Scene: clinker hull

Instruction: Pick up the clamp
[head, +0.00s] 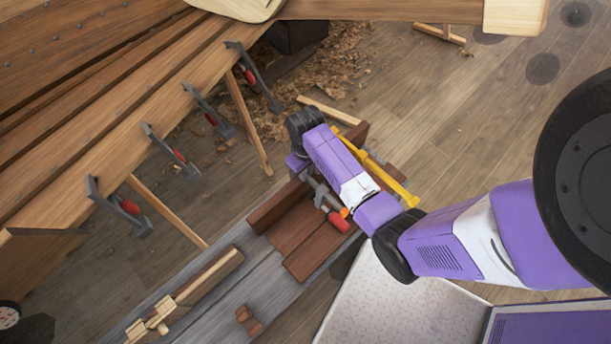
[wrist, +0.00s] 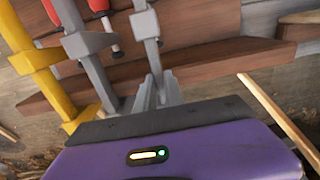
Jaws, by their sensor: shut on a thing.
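A grey clamp with a red handle (wrist: 147,28) shows in the wrist view. My gripper (wrist: 158,90) is shut on the lower end of its grey bar. A second grey clamp (wrist: 88,48) and a yellow clamp (wrist: 46,72) are just left of it, apart from my fingers. In the head view a grey clamp with a red handle (head: 338,221) shows beside my arm over brown boards, and the yellow clamp (head: 385,178) lies behind my wrist.
Several grey clamps with red handles (head: 170,152) hang along the edge of the wooden hull (head: 95,110) at left. Brown boards (head: 305,235) lie on a grey bench (head: 215,283) with a wooden tool (head: 205,280) and a small brown block (head: 248,320). Shavings cover the floor behind.

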